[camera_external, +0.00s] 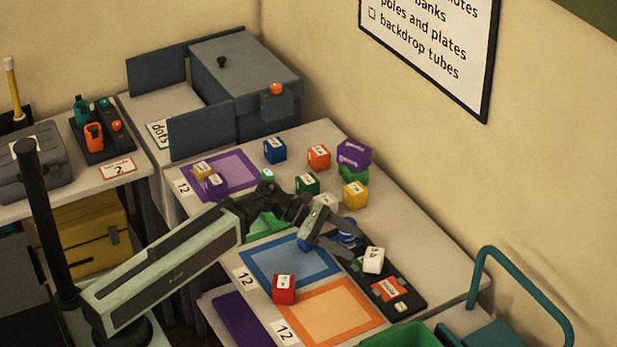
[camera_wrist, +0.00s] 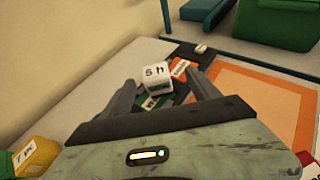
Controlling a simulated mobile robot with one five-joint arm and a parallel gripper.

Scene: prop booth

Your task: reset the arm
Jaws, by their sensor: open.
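My arm reaches from the lower left over the table in the external view. My gripper (camera_external: 350,243) points down and is open just behind a white cube (camera_external: 374,260). In the wrist view the two fingers of my gripper (camera_wrist: 163,82) stand apart, with the white cube (camera_wrist: 157,80) beyond and between them. The cube bears dark markings and rests on or beside a black tray (camera_external: 410,297) holding an orange card (camera_external: 389,288). I cannot tell whether a finger touches the cube. Nothing is seen held.
Colored cubes stand around, including a red one (camera_external: 284,290), a yellow one (camera_external: 355,195) and a blue one (camera_external: 275,150). Purple, blue and orange mats (camera_external: 345,339) lie on the table. A grey bin (camera_external: 245,75) stands at the back. The table's right side is fairly clear.

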